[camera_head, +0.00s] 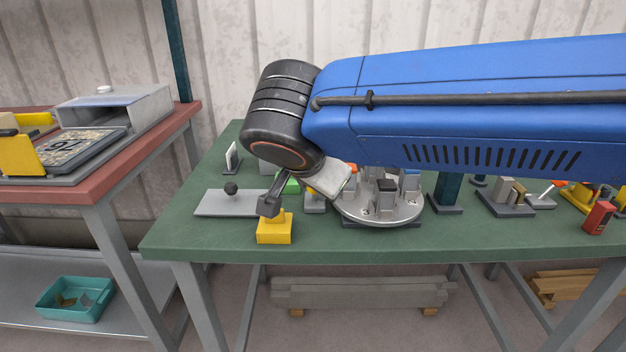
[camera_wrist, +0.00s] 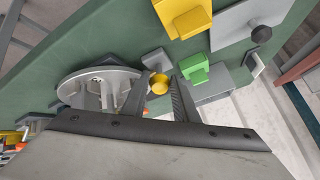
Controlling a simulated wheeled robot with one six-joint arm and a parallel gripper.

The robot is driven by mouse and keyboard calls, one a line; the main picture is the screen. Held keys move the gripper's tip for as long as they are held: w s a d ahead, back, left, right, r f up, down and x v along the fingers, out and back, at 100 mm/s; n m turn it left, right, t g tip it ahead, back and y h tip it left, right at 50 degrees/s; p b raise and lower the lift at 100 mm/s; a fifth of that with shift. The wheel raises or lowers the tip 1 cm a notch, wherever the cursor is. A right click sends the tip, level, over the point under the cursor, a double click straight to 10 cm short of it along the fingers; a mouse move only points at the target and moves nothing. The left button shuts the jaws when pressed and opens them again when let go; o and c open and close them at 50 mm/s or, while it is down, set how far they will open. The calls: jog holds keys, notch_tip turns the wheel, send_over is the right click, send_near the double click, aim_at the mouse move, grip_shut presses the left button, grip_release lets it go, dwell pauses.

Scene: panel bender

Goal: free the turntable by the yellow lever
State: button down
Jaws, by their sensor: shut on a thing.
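The yellow lever's round end (camera_wrist: 159,82) shows in the wrist view between the two dark fingers of my gripper (camera_wrist: 160,80), which is shut on it. Its grey mount (camera_wrist: 156,60) stands right beside the turntable (camera_wrist: 75,82). In the head view the round metal turntable (camera_head: 405,215) sits on the green bench with several grey and dark blocks standing on it. The lever (camera_head: 310,192) is a small yellow patch beside the turntable's left edge, partly hidden by my gripper and wrist. The fingertips are hard to make out there.
Left of the lever are a yellow block (camera_head: 274,230), a green block (camera_wrist: 193,70) and a grey plate (camera_head: 222,205) with a black knob. A dark post (camera_head: 445,192) and small fixtures stand right of the turntable. The bench's front strip is mostly clear.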

jog(key=shift+s+d+f, duration=0.1)
jog(key=shift+s+f, duration=0.1)
jog(key=shift+f, duration=0.25)
jog(key=c, duration=1.4)
grip_release()
jog(key=shift+c, duration=0.2)
jog(key=shift+r, duration=0.15)
jog(key=shift+s+r, duration=0.3)
jog(key=shift+r, duration=0.1)
jog(key=v, duration=1.6)
jog(key=shift+s+r, duration=0.15)
